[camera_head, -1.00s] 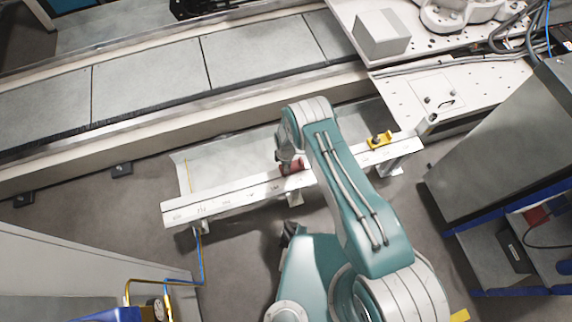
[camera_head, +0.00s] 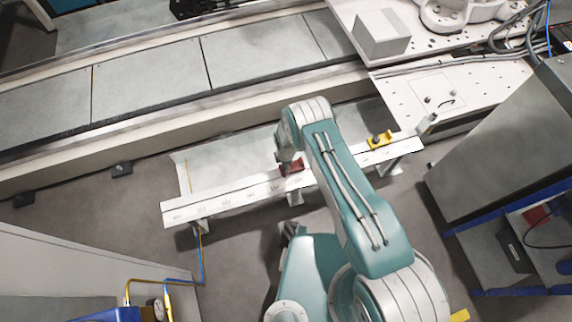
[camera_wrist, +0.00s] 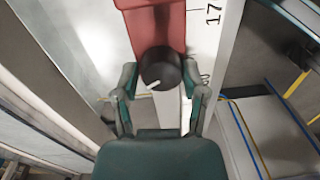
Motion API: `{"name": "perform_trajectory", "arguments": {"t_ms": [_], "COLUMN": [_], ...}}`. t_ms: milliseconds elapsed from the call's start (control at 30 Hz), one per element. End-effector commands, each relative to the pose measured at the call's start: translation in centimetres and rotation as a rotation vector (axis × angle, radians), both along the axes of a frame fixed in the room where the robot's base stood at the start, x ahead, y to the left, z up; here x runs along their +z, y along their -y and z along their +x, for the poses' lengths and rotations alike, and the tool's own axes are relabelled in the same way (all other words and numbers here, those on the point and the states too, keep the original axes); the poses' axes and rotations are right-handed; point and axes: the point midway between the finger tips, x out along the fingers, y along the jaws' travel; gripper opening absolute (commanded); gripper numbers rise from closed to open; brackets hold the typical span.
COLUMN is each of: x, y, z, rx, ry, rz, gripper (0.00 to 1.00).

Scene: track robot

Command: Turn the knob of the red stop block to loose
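The red stop block (camera_head: 294,166) sits on the white scaled rail (camera_head: 235,199), partly hidden by my arm in the head view. In the wrist view the red block (camera_wrist: 158,28) is at the top, with its round black knob (camera_wrist: 160,70) toward me. The knob has a short white mark pointing to the lower left. My gripper (camera_wrist: 160,84) is open, with one finger on each side of the knob. Gaps show between the fingers and the knob. In the head view my gripper is mostly hidden behind my wrist.
A yellow stop block (camera_head: 380,140) with a dark knob sits farther right on the rail. A conveyor (camera_head: 150,75) runs behind the rail. A grey cabinet (camera_head: 500,140) stands at right, and a blue and yellow-piped unit (camera_head: 130,310) at lower left.

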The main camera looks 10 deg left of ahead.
Motion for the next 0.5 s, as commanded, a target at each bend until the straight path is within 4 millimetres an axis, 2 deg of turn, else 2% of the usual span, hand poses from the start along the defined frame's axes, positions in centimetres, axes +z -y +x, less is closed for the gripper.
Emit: {"name": "perform_trajectory", "arguments": {"t_ms": [500], "x": [0.56], "y": [0.05], "z": [0.01], "rx": [-0.001], "ry": [-0.001], "rz": [0.000], "gripper": [0.84]}}
